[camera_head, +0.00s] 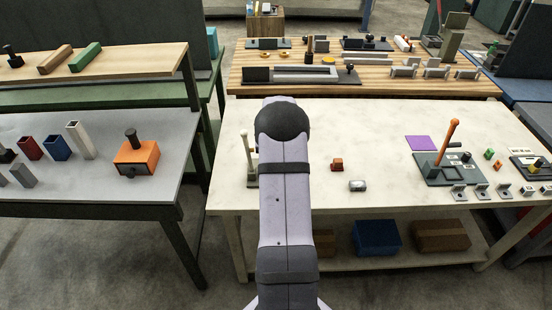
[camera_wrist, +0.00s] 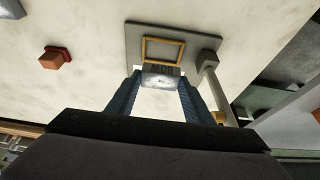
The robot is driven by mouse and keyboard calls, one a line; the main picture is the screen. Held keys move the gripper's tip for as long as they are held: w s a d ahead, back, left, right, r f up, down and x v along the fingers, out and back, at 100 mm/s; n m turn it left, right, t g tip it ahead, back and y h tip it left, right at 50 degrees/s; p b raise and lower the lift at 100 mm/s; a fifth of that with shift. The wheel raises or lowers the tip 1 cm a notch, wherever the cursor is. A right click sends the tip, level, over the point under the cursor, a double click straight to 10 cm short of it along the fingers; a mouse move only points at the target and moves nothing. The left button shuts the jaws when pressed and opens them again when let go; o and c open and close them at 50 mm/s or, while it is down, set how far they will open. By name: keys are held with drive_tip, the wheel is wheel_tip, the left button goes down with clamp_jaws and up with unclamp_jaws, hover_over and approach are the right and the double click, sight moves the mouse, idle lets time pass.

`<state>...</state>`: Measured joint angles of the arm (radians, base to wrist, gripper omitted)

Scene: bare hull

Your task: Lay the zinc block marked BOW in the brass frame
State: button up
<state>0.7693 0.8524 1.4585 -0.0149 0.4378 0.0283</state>
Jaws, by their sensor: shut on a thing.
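My gripper (camera_wrist: 157,92) shows in the wrist view, its two blue-grey fingers shut on a grey zinc block (camera_wrist: 161,81). The block's dark top edge carries letters that read BOW upside down. The brass frame (camera_wrist: 164,40), a thin yellow square outline, lies on a grey plate (camera_wrist: 211,42) just beyond the block. The block overlaps the frame's near side in the picture; its height above the plate is hard to tell. In the head view my arm hides the gripper, block and frame.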

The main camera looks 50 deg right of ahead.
drive_tip(key=shift+f+b, duration=2)
drive_tip(key=shift+f, duration=1.05)
drive_tip(key=o, duration=1.3)
drive_tip(key=shift+o, duration=0.4)
drive_tip(key=shift+f, duration=0.1)
drive_tip(key=b+v, duration=0.2)
drive_tip(key=v, duration=0.5)
drive_tip(key=shift+r, duration=0.2)
